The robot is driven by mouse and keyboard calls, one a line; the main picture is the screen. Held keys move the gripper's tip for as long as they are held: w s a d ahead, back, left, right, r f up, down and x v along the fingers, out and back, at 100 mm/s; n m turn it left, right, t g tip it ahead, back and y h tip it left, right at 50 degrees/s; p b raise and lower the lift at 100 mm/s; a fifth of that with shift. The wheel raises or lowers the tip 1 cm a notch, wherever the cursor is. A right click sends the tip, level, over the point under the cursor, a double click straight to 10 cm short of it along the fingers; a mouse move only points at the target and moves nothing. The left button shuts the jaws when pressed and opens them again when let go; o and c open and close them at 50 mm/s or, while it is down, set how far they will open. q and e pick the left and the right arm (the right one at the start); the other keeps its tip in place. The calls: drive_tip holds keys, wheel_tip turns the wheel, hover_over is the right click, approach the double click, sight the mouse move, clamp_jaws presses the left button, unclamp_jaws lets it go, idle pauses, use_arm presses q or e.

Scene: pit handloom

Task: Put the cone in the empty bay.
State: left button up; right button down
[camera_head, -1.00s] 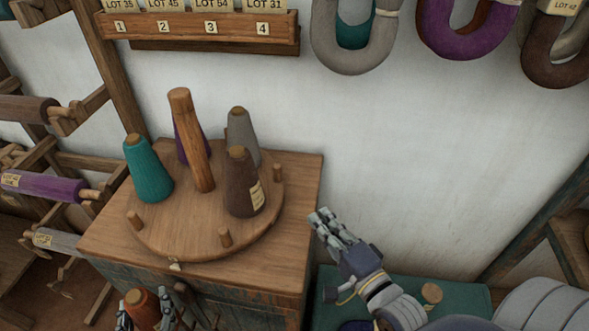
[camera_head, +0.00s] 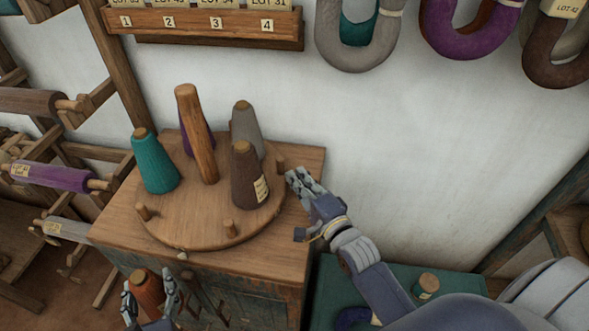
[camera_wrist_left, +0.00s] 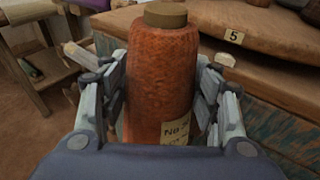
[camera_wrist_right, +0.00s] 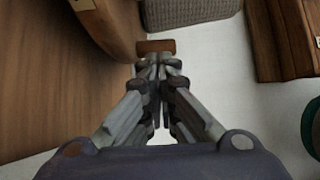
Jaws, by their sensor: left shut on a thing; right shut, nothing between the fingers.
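My left gripper (camera_head: 150,297) is shut on the orange-brown cone (camera_head: 146,287), held upright in front of the cabinet, below its top. In the left wrist view the cone (camera_wrist_left: 162,80) stands between the fingers, with a partly hidden paper label. A round wooden turntable (camera_head: 195,232) carries a teal cone (camera_head: 155,165), a purple cone, a grey cone (camera_head: 246,125) and a brown cone (camera_head: 245,178) around a central post (camera_head: 197,135). Bare pegs show at front left (camera_head: 144,211), front (camera_head: 231,229) and right (camera_head: 281,165). My right gripper (camera_head: 295,178) is shut and empty beside the right peg; whether they touch is unclear.
The turntable sits on a wooden cabinet (camera_head: 305,195). A tag marked 5 (camera_wrist_left: 234,37) shows on the wooden edge behind the cone. Racks with wound rollers (camera_head: 52,177) stand at left. Yarn hanks (camera_head: 355,45) and a numbered shelf (camera_head: 200,25) hang above. A green surface (camera_head: 385,290) lies at right.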

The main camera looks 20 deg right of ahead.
drive_tip(key=shift+w+a, duration=0.15)
drive_tip(key=shift+w, duration=1)
drive_tip(key=shift+w+d+r+p, duration=0.1)
drive_tip(key=shift+w+d+p, duration=0.15)
drive_tip(key=shift+w, duration=0.4)
drive_tip(key=shift+w+d+p, duration=0.15)
drive_tip(key=shift+w+d, duration=0.1)
drive_tip(key=shift+w, duration=0.35)
drive_tip(key=shift+w+d, duration=0.1)
drive_tip(key=shift+d, duration=0.05)
drive_tip(key=shift+r, duration=0.15)
